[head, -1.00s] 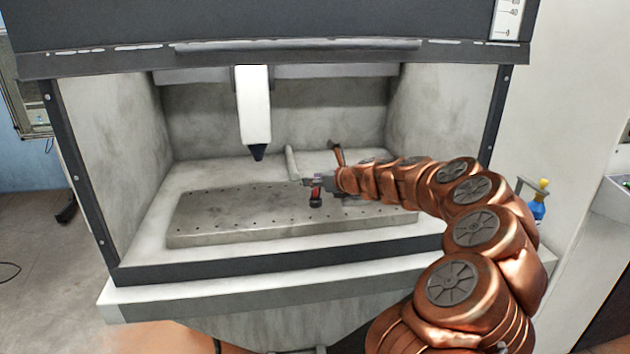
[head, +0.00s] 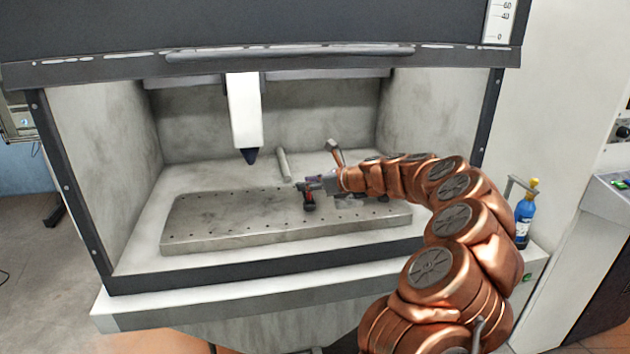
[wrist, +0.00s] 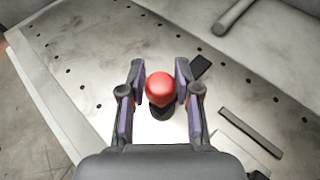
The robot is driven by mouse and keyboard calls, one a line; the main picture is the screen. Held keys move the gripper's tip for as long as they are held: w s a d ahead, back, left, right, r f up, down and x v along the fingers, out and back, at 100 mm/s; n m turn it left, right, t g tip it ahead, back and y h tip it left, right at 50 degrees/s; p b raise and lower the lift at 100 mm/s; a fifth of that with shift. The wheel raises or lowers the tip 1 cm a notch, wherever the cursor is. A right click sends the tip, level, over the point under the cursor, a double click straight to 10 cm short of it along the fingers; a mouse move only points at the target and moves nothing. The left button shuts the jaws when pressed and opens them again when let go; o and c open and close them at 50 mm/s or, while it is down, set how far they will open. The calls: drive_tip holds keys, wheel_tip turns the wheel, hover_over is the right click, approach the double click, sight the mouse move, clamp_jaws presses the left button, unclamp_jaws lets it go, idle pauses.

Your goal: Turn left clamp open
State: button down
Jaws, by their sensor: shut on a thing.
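The left clamp (head: 309,204) stands on the perforated metal plate, with a dark base and a red part at my gripper. In the wrist view its red rounded knob (wrist: 160,89) sits between my two fingers, above a dark stem. My gripper (wrist: 160,74) is shut on this red knob, with one finger on each side; in the head view it reaches in from the right (head: 306,186). The clamp's lower part is mostly hidden under the knob in the wrist view. A dark part at the plate's right, beneath my arm, is too covered to make out.
The perforated plate (head: 220,226) lies in an open grey cabinet. A white column with a dark tip (head: 249,156) hangs above it. A grey rod (head: 283,164) lies behind the plate. A blue bottle (head: 524,218) stands outside at right. The plate's left half is clear.

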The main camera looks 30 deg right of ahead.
drive_tip(key=shift+n+y, duration=0.3)
drive_tip(key=shift+y, duration=0.1)
drive_tip(key=c, duration=0.8)
unclamp_jaws()
drive_tip(key=v, duration=1.2)
drive_tip(key=shift+r, duration=0.15)
